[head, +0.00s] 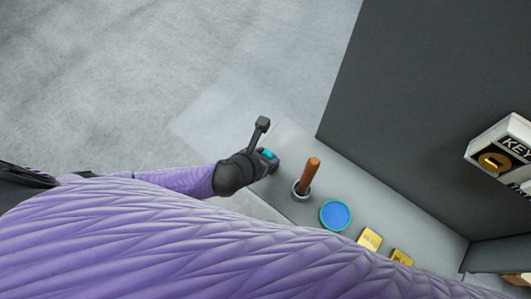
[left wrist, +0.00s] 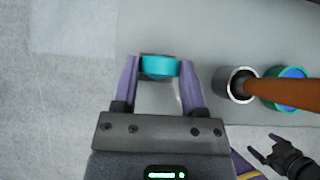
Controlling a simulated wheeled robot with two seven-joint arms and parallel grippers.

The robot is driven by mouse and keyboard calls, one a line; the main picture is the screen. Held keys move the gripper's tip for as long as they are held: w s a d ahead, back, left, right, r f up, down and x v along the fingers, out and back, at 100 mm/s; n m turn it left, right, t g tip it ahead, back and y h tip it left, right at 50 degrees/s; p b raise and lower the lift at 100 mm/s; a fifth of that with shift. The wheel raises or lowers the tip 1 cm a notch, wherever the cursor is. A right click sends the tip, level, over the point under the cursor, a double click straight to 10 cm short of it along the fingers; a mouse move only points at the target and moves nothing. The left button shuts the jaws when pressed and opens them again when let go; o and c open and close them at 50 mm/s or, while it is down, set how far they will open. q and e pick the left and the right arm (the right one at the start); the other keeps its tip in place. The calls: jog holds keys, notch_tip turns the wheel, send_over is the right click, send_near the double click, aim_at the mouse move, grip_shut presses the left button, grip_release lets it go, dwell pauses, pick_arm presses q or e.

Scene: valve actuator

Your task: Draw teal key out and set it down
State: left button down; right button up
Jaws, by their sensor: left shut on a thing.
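The teal key (head: 268,154) shows as a small teal piece at the near left end of the grey bench (head: 292,150). My left gripper (head: 266,160) is shut on it. In the left wrist view, the teal key (left wrist: 159,67) sits between the two purple fingers, over the grey surface. I cannot tell whether the key is in a lock or clear of it, as its lower part is hidden. My right gripper (left wrist: 264,155) shows small at the lower right of the left wrist view, its dark fingers apart and empty.
A brown handle (head: 310,174) stands tilted in a grey round socket (head: 301,189), close to my left gripper. Beyond it are a blue disc with a teal rim (head: 335,214) and yellow blocks (head: 369,239). A white KEY box (head: 503,146) hangs on the dark wall.

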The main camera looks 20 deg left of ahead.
pick_arm(q)
jog(key=shift+f+b, duration=0.45)
jog(key=shift+f, duration=0.25)
jog(key=shift+c, duration=0.3)
grip_release()
jog(key=shift+r, duration=0.1)
jog(key=p+v, duration=0.3)
jog(key=v, duration=0.6)
jog(key=shift+s+r, duration=0.2)
jog(key=shift+s, duration=0.15)
jog(key=shift+a, duration=0.15)
